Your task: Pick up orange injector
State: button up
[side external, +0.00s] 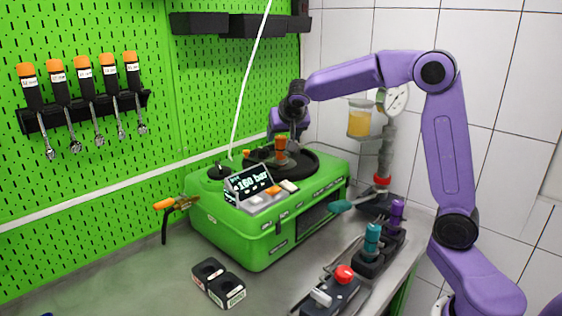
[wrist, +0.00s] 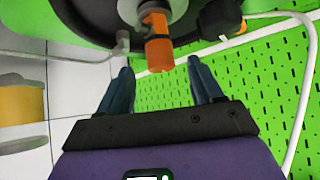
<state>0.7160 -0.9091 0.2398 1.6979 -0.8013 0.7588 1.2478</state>
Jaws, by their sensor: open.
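The orange injector (wrist: 158,45) stands up from the top of the green pump testbench (side external: 240,230). In the side view its orange top (side external: 280,142) shows close to my gripper (side external: 283,128). In the wrist view my gripper (wrist: 159,66) is open, with its two blue fingers apart. The injector's orange end appears between and just beyond the fingertips. I see no contact. The injector's lower part is not clear in the wrist view.
A pressure display (side external: 249,182) stands on the testbench front. A black two-hole block (side external: 218,283) lies on the table. Teal (side external: 372,240) and purple (side external: 396,213) parts stand in holders at right. A gauge (side external: 396,98) and jar (side external: 361,120) are behind. Orange-capped tools (side external: 84,74) hang left.

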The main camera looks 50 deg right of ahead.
aim_at(281, 137)
jog(key=shift+x, duration=2.7)
jog(key=shift+a, duration=0.1)
grip_shut()
